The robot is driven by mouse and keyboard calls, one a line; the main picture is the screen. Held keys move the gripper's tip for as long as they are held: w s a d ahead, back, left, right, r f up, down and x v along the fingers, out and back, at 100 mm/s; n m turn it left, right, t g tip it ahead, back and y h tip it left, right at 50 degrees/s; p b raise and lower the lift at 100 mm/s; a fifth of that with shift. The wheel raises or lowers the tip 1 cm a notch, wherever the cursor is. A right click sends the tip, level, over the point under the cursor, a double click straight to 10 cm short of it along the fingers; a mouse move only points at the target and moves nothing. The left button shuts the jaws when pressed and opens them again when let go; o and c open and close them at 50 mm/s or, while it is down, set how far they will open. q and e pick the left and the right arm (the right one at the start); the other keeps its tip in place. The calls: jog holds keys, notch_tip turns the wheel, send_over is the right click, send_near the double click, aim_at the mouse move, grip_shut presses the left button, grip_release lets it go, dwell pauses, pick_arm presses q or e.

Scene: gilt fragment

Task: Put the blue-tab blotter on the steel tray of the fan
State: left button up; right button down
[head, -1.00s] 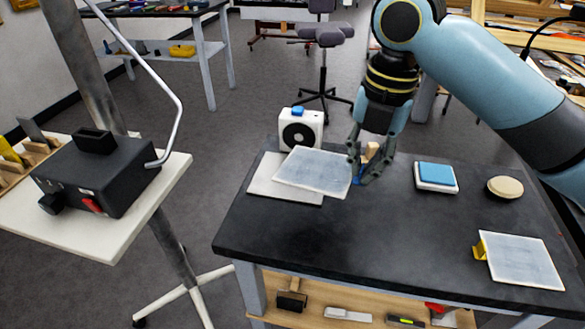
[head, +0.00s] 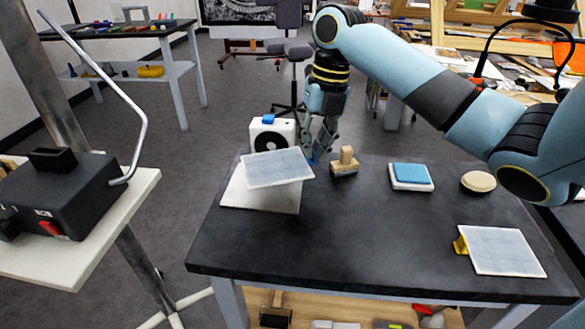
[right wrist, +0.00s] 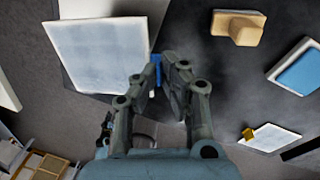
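The blue-tab blotter (head: 278,168), a pale square sheet, hangs from my right gripper (head: 317,157) by its right edge. The gripper's fingers are closed around the blue tab (right wrist: 157,65), which is mostly hidden. The blotter appears slightly above the steel tray (head: 258,200), a flat light plate in front of the white fan (head: 270,135). It covers the tray's back part in the head view, and its right edge sticks out past the tray. In the right wrist view the blotter (right wrist: 97,52) lies left of the fingers. My left gripper is not in view.
A wooden-handled block (head: 344,164) stands just right of my right gripper. Further right are a blue-topped pad (head: 411,175), a round tan disc (head: 478,181) and a yellow-tab blotter (head: 505,251). The table's front middle is clear. A black box (head: 60,195) stands on a separate stand at left.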

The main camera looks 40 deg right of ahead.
aim_at(295, 153)
jog(key=w, duration=0.1)
jog(key=w+a+f, duration=0.1)
jog(key=w+f, duration=0.1)
jog(key=shift+w+a+f, duration=0.2)
jog(key=shift+w+f, duration=0.05)
jog(key=shift+w, duration=0.15)
jog(key=shift+f, duration=2.05)
jog(key=c, duration=1.5)
grip_release()
jog(key=shift+r, duration=0.1)
jog(key=r, duration=0.4)
jog(key=d+r, duration=0.1)
jog(key=r, duration=0.6)
jog(key=shift+s+d+r, duration=0.3)
jog(key=shift+s+r, duration=0.05)
